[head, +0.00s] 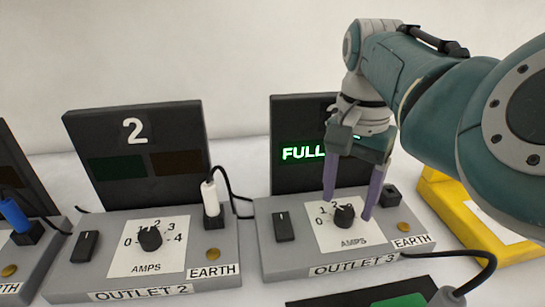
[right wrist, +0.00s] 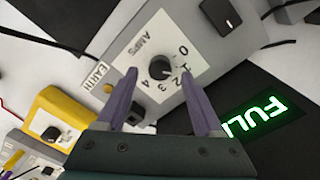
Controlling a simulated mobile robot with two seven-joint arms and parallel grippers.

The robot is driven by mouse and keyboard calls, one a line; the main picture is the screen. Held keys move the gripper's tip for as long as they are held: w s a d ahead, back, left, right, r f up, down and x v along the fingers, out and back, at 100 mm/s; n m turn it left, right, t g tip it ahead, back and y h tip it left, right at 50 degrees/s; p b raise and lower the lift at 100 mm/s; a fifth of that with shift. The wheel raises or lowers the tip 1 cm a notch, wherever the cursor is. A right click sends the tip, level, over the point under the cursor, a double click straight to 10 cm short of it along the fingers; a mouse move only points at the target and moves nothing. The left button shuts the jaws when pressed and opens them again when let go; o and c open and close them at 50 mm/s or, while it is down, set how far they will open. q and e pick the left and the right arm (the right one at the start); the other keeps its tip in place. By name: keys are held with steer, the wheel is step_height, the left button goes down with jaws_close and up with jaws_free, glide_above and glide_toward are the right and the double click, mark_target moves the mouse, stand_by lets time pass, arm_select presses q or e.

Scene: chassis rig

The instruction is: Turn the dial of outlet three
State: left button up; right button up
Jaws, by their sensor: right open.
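Outlet three (head: 270,250) is a grey box labelled OUTLET 3, with a black panel behind it showing green text that begins FULL. Its black dial (head: 344,216) sits on a white AMPS plate; it also shows in the right wrist view (right wrist: 161,68). My right gripper (head: 347,205) is open, pointing down, with its purple fingers on either side of the dial. In the right wrist view the fingers (right wrist: 165,80) stand apart from the dial, with gaps on both sides. My left gripper is not in view.
Outlet 2 (head: 60,285) stands to the left, with a white plug (head: 210,197) in it. A blue plug (head: 13,213) shows at the far left. A yellow block (head: 455,205) stands right of outlet three. A dark mat with a green patch (head: 400,300) lies in front.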

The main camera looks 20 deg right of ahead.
steer(key=shift+f, duration=1.15)
jaws_close()
